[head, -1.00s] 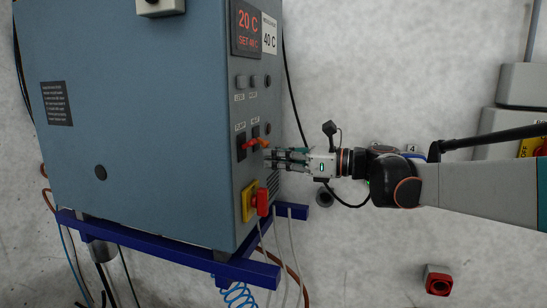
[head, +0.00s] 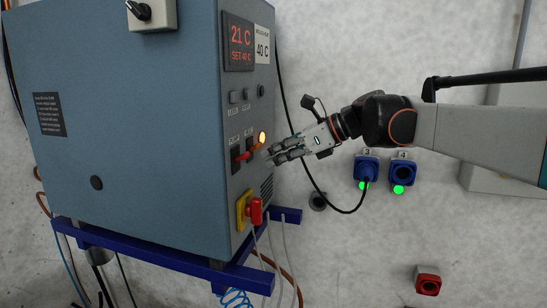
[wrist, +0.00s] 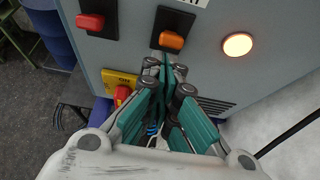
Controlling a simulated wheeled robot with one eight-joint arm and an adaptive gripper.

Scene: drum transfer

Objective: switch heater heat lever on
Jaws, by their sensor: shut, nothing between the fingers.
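The heater is a grey-blue cabinet (head: 130,120) with two levers on its control face. The red lever (head: 243,156) is on the left and also shows in the wrist view (wrist: 90,22). The orange lever (wrist: 172,41) is on its right, also visible in the head view (head: 256,147). I cannot read which label says heat. A round lamp (wrist: 237,44) beside the orange lever glows; it shows in the head view (head: 262,137) too. My gripper (head: 270,155) is shut and empty, with its tips just below the orange lever; I cannot tell whether they touch it.
A red handle (head: 255,211) on a yellow plate sits below the levers. The display (head: 239,42) reads 21 C, set 40 C. Blue sockets (head: 367,168) with green lights are on the wall, one with a black cable. The cabinet stands on a blue frame (head: 150,252).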

